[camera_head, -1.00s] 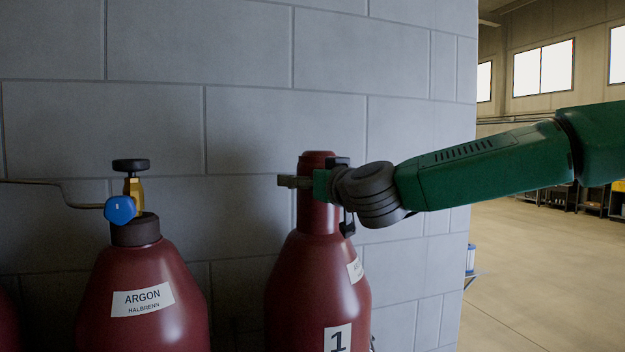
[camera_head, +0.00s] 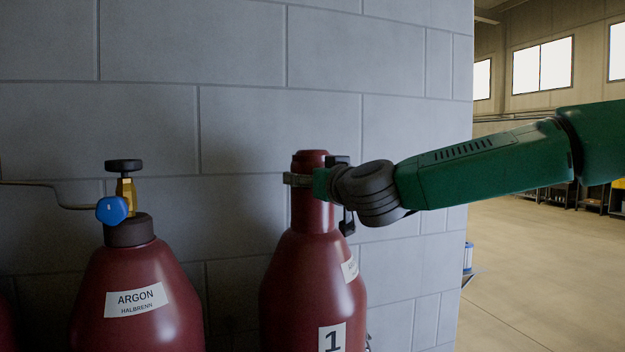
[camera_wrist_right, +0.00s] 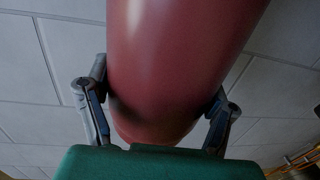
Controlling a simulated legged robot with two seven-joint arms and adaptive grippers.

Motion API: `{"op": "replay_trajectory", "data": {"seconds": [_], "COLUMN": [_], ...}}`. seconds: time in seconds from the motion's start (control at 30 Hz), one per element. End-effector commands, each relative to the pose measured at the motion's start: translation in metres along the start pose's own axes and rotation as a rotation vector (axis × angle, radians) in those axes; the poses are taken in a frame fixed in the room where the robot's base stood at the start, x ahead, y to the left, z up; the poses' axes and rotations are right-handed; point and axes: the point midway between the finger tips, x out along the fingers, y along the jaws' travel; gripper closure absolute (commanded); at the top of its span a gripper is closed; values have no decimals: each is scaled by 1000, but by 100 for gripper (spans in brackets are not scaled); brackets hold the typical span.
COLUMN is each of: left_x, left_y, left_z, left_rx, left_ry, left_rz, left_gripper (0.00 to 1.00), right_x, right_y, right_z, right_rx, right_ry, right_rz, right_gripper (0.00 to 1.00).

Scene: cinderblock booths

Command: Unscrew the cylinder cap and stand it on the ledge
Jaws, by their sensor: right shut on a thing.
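The dark red cylinder cap (camera_head: 313,217) sits upright on top of the red gas cylinder (camera_head: 306,282) marked 1. My right gripper (camera_head: 318,190) reaches in from the right and is shut around the cap, near its upper part. In the right wrist view the cap (camera_wrist_right: 180,60) fills the middle, with the fingers of my right gripper (camera_wrist_right: 156,115) on either side of it. A small grey ledge (camera_head: 473,276) shows at the wall's right edge; I cannot tell if it is the task's ledge. My left gripper is not in view.
A second red cylinder (camera_head: 138,315) labelled ARGON stands to the left, with a brass valve (camera_head: 125,190), a blue knob (camera_head: 111,210) and a thin pipe. A grey block wall (camera_head: 240,120) is close behind. A blue-and-white container (camera_head: 468,256) is at the ledge. Open floor lies right.

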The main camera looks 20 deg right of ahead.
Motion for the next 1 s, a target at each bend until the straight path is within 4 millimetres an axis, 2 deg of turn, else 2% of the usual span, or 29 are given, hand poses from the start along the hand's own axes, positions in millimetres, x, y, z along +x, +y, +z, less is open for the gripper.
{"op": "replay_trajectory", "data": {"seconds": [1.0], "left_x": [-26], "left_y": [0], "left_z": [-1], "left_rx": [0], "left_ry": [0], "left_rz": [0], "left_gripper": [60], "right_x": [0], "right_y": [2], "right_z": [-31], "right_rx": [-1], "right_ry": [7], "right_rz": [6], "right_gripper": [70]}}
